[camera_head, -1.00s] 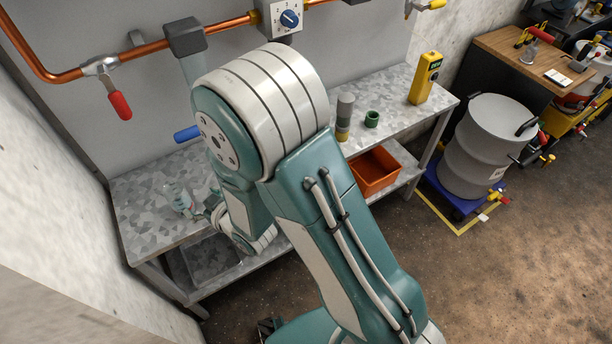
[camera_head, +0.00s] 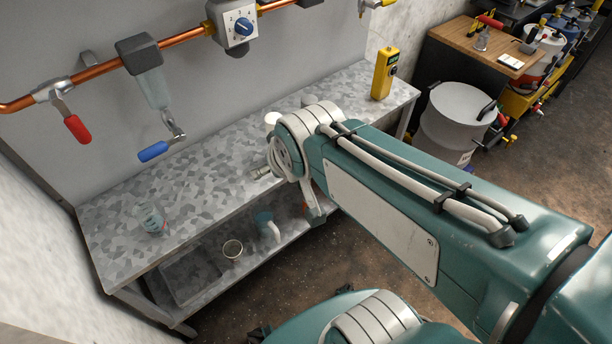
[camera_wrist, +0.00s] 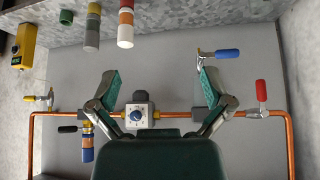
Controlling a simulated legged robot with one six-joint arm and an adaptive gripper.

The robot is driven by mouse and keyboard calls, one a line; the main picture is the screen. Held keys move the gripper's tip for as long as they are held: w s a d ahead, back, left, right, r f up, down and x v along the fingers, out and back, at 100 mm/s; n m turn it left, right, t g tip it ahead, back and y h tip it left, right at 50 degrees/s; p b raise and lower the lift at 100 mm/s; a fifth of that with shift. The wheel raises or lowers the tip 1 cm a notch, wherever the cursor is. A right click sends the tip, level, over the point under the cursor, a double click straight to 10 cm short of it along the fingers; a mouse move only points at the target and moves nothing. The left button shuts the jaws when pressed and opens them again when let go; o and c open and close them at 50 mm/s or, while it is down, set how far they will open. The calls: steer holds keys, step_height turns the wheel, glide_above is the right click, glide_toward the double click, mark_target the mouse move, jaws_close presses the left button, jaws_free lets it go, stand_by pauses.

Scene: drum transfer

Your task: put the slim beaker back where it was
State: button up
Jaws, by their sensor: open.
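A slim clear glass beaker (camera_head: 151,219) with a bluish tint stands on the left part of the grey metal bench top (camera_head: 215,150). Nothing is touching it. My gripper (camera_wrist: 158,80) is open and empty in the wrist view, its two green fingers spread wide in front of the wall with the pipe. In the head view my arm reaches over the right part of the bench, well to the right of the beaker, and mostly hides the gripper. The beaker is not seen in the wrist view.
A copper pipe (camera_head: 98,73) with red (camera_head: 77,128) and blue (camera_head: 153,151) lever handles runs behind the bench. Banded cylinders (camera_wrist: 125,24), a green cup (camera_wrist: 40,15) and a yellow device (camera_head: 383,74) stand on the bench. The lower shelf holds a cup (camera_head: 233,249) and a mug (camera_head: 266,224).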

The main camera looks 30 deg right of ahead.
steer(key=s+d+r+m+g, duration=0.1)
steer(key=s+d+r, duration=0.1)
steer(key=s, duration=0.5)
steer(key=shift+w, duration=0.1)
stand_by(1.0)
